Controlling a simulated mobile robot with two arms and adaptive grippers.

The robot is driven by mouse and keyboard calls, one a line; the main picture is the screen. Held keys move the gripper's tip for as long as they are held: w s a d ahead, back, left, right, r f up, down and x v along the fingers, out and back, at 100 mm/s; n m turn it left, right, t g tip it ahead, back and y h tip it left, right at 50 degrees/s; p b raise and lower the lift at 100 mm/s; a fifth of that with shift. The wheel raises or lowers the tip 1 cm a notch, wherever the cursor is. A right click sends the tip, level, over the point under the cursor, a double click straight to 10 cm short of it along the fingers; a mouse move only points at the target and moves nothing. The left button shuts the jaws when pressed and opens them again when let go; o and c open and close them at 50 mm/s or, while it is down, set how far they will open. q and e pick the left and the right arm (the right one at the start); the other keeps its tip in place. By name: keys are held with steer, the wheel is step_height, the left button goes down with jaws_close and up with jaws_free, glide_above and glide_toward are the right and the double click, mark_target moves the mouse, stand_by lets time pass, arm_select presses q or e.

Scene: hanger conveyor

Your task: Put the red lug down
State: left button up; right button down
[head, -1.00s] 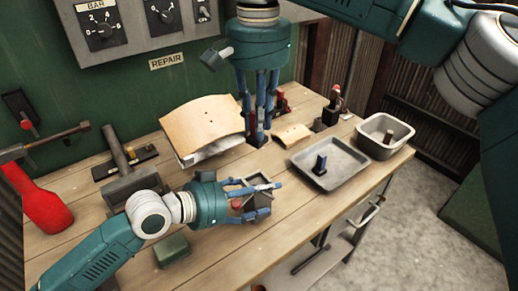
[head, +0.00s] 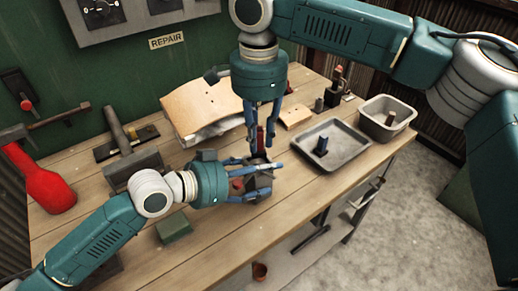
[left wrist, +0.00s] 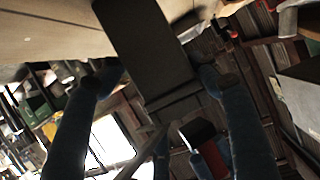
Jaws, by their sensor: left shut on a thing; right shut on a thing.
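My right gripper (head: 262,143) points down at the middle of the bench, shut on the red lug (head: 262,138), which shows as a narrow red strip between its fingers. My left gripper (head: 270,182) comes in low from the left and is shut on a small dark grey holder (head: 264,179). The right fingertips are just above or at the holder's back edge; I cannot tell whether the lug touches it. In the left wrist view, the dark holder (left wrist: 145,45) fills the middle between blue fingers, and a red piece with a black top (left wrist: 210,155) shows below it.
A curved wooden board (head: 200,105) lies behind the grippers. A grey tray (head: 345,158) with a dark blue piece (head: 322,146) and a metal bin (head: 376,126) stand to the right. A green block (head: 174,228) lies at the front.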

mark_target(259, 150)
step_height(259, 150, down, 4)
steer(key=shift+d+r, duration=0.1)
steer(key=shift+s+d+f, duration=0.1)
steer(key=shift+s+f, duration=0.1)
steer(key=shift+f, duration=0.05)
steer(key=c, duration=1.5)
jaws_free()
steer(key=shift+w+a+f, duration=0.1)
steer(key=shift+a, duration=0.1)
steer(key=shift+c, duration=0.2)
steer(key=shift+r, duration=0.25)
step_height(259, 150, up, 12)
steer(key=shift+r, duration=0.1)
